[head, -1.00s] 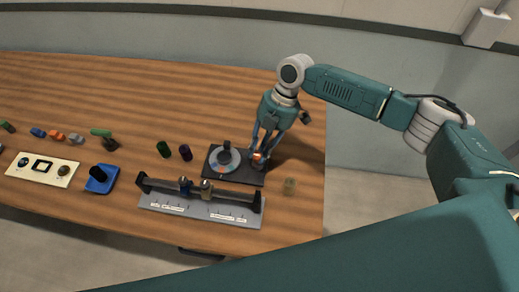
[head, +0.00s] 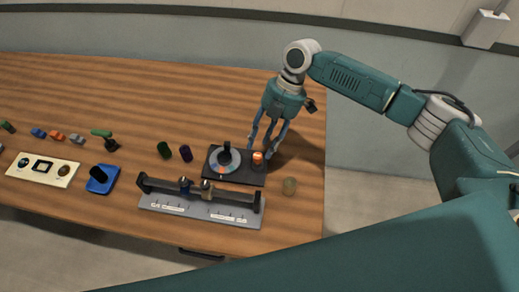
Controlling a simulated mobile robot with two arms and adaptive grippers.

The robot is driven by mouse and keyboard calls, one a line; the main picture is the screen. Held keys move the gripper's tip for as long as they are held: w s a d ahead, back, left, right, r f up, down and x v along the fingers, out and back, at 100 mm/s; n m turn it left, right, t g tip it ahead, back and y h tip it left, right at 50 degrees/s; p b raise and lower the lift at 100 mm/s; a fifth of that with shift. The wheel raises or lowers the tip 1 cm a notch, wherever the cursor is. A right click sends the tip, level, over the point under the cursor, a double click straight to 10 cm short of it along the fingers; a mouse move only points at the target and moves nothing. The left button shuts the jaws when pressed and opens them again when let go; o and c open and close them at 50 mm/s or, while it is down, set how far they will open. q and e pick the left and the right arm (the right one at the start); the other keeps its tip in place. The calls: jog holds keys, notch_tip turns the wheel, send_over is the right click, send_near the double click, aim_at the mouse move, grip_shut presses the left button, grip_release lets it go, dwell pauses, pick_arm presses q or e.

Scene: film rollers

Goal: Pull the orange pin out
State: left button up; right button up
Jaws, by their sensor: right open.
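The orange pin (head: 258,156) stands upright at the right side of a dark base plate (head: 240,178), beside a grey disc (head: 219,161) with coloured segments and a black knob. My right gripper (head: 267,147) points down just above and behind the pin. Its fingers are spread and hold nothing; whether a finger touches the pin I cannot tell. My left gripper is not in view.
A grey rail fixture (head: 202,205) with two sliders stands in front of the plate. The table's back is clear.

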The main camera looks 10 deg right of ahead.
jog(key=v, duration=0.7)
jog(key=shift+r, duration=0.4)
jog(key=shift+d, duration=0.1)
